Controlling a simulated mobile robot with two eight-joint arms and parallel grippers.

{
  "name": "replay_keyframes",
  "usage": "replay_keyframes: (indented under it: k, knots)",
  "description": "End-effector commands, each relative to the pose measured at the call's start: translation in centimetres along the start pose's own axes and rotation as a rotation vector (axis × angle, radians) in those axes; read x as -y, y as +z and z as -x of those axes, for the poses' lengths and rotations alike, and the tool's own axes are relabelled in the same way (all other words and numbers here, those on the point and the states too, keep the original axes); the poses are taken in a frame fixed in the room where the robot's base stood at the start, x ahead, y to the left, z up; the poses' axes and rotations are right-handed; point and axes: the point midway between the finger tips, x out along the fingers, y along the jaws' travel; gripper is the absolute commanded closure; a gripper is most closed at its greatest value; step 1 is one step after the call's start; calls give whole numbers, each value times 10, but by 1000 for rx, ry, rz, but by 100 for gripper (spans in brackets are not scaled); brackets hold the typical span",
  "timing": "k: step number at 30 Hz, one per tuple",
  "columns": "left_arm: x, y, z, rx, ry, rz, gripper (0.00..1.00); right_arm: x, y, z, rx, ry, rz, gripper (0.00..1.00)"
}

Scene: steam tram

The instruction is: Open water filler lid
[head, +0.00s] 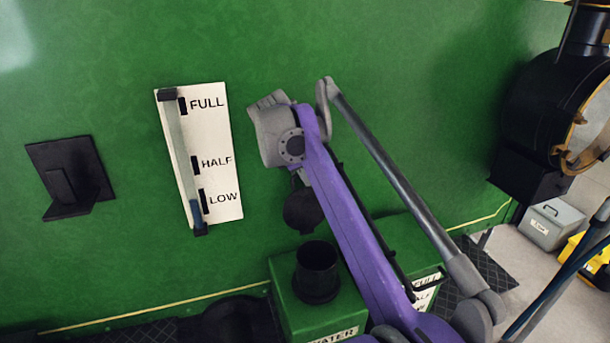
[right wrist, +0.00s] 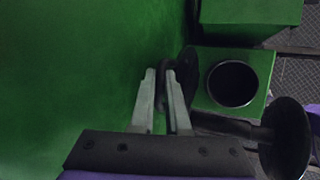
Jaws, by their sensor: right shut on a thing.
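The green water tank (head: 285,300) stands against the green wall, its label partly cut off at the bottom edge. Its black filler neck (head: 317,272) is uncovered, and the right wrist view looks into the round opening (right wrist: 233,84). The black lid (head: 303,210) is tilted up, apart from the neck's rim, on the wall side. My right gripper (right wrist: 162,74) is shut on a black part of the lid (right wrist: 185,75), beside the opening. In the head view my wrist mostly hides the fingers. My left gripper is not in view.
A level gauge (head: 215,150) marked FULL, HALF and LOW and a black bracket (head: 70,175) are on the wall at left. Another green box (right wrist: 250,12) stands beyond the tank. A black disc (right wrist: 285,140) is at lower right in the wrist view.

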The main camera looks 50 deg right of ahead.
Motion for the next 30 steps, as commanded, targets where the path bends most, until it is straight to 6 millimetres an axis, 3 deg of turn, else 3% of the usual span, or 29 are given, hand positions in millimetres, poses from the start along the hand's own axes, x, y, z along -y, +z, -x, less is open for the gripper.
replay_keyframes:
  k: [8, 9, 13, 23, 26, 30]
  knots:
    - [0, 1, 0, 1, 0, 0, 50, 2, -1, -2, -1, -5, 1, 100]
    - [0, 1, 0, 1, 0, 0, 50, 2, -1, -2, -1, -5, 1, 81]
    - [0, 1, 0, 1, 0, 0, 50, 2, -1, -2, -1, -5, 0, 58]
    - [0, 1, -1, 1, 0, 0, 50, 3, -2, 0, -2, -7, -1, 56]
    - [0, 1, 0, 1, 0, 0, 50, 2, -2, 10, -2, -6, 0, 56]
    - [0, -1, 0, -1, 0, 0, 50, 2, -2, 39, -2, -4, 3, 56]
